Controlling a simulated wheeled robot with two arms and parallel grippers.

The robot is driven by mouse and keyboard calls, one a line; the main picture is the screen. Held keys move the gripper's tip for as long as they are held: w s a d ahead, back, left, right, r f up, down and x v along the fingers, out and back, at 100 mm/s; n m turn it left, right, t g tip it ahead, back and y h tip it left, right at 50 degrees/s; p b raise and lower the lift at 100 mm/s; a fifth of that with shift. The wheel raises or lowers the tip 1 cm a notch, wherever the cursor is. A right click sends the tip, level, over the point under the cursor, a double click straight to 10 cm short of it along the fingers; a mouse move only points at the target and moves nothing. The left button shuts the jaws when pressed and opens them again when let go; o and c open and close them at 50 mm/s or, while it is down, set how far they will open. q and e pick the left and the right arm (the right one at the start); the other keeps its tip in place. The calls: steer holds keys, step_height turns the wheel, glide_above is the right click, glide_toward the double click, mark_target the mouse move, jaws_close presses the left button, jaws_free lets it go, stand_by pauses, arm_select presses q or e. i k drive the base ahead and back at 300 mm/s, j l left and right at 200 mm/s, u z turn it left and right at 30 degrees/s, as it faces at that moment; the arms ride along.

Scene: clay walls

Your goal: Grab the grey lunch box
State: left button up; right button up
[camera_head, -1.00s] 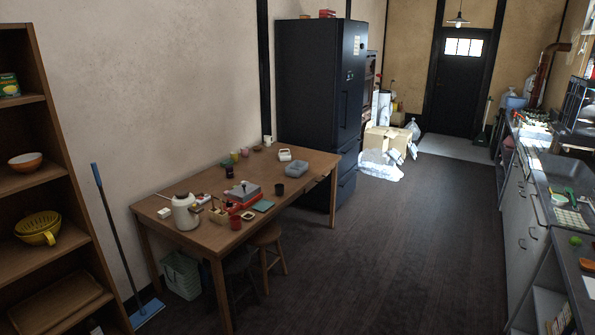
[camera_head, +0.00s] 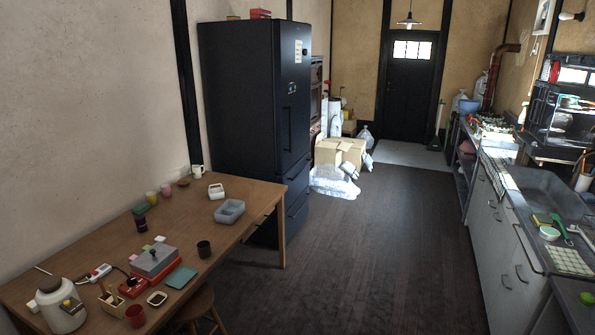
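A grey lunch box (camera_head: 229,211), looking like an open container with compartments, sits on the wooden table (camera_head: 243,240) near its far right end. The lunch box's surroundings are otherwise bare tabletop. Neither of my grippers shows in the head view.
A black fridge (camera_head: 255,105) stands behind the table's far end. A stool (camera_head: 200,308) is at the table's front edge. The dark floor (camera_head: 385,250) between table and the right-hand kitchen counter (camera_head: 501,230) is open. Cardboard boxes (camera_head: 340,152) and plastic bags lie beyond the fridge.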

mark_target(232, 209)
steer(key=i+u, duration=0.1)
steer(key=i, duration=0.55)
steer(key=i+l+u, duration=0.1)
steer(key=i, duration=0.6)
steer(key=i+l+u, duration=0.1)
steer(key=i, duration=0.55)
steer(key=i+l+u, duration=0.25)
steer(key=i+u, duration=0.25)
steer(key=i+l+u, duration=0.8)
steer(key=l+u, duration=0.2)
steer(key=i+l+u, duration=0.2)
steer(key=l+u, duration=0.3)
steer(key=l, duration=0.15)
